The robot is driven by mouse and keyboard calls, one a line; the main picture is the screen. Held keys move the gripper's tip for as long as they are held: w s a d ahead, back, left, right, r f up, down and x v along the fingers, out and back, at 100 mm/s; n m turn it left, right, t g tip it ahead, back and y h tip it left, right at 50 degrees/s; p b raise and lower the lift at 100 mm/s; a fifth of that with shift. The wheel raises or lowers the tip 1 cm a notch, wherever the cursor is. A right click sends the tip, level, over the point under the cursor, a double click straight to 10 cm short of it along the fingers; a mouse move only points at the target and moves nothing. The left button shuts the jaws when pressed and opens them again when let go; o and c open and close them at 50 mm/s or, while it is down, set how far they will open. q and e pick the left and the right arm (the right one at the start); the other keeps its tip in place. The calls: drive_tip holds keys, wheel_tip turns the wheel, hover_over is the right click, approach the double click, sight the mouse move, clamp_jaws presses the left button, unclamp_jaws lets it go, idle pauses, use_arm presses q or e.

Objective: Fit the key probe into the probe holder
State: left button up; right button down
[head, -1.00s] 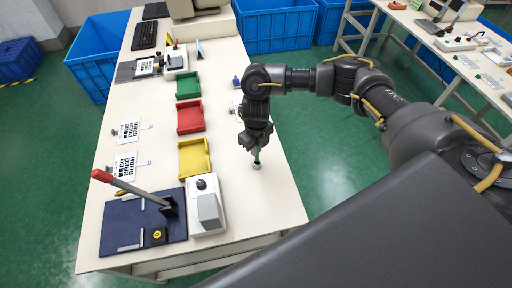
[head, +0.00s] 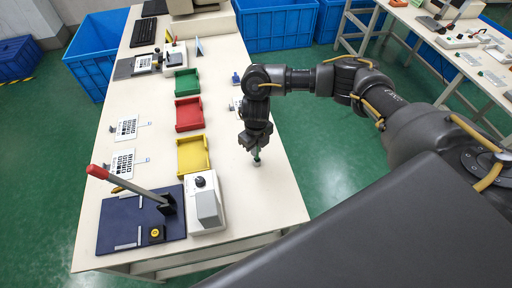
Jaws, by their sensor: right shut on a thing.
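My right gripper (head: 256,148) points down over the right part of the white table (head: 262,205). It is shut on a slim green piece, which I take for the key probe (head: 257,155). A small pale silver part shows at its lower end, close to the table top. I cannot tell whether it touches the table, or whether that part belongs to the probe. The gripper's fingers hide the probe's upper part. I cannot pick out the probe holder for certain. My left gripper is not in view.
Yellow (head: 194,155), red (head: 189,114) and green (head: 181,82) trays stand in a row left of the gripper. A white device (head: 207,203) and a dark blue board with a red-handled lever (head: 125,235) are nearer. The table's right front is clear.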

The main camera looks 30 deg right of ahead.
drive_tip(key=shift+f+b, duration=0.6)
drive_tip(key=shift+f, duration=0.2)
drive_tip(key=c, duration=1.4)
unclamp_jaws()
drive_tip(key=shift+r, duration=0.1)
wheel_tip(320, 180, up, 11)
drive_tip(key=shift+f, duration=0.1)
drive_tip(key=shift+f, duration=0.1)
